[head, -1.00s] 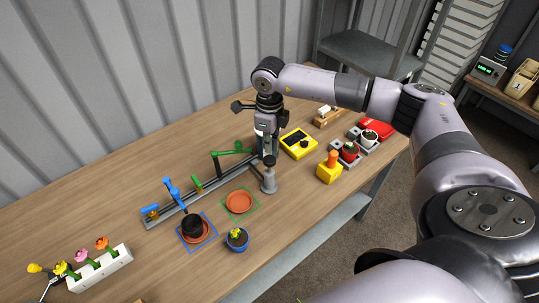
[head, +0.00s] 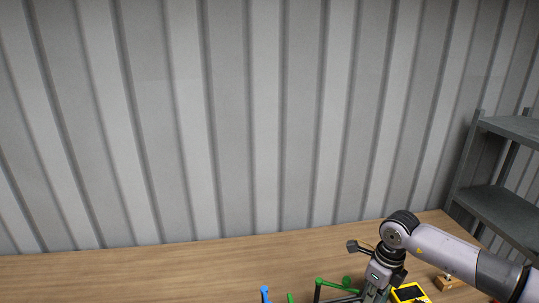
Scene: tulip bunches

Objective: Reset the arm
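My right arm comes in from the right edge at the lower right of the head view and bends down at a dark wrist joint. My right gripper (head: 380,277) points down over the wooden table (head: 190,268). Its lower end is cut off by the bottom edge of the picture, so its fingertips are hidden. I cannot tell whether it is open or shut or holds anything. My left arm and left gripper are not in view.
A green lever (head: 335,285) and the top of a blue lever (head: 265,294) show at the bottom edge. A yellow box (head: 411,293) and a small wooden piece (head: 447,283) stand right of the gripper. A corrugated wall (head: 260,120) rises behind; a grey shelf (head: 500,208) stands right.

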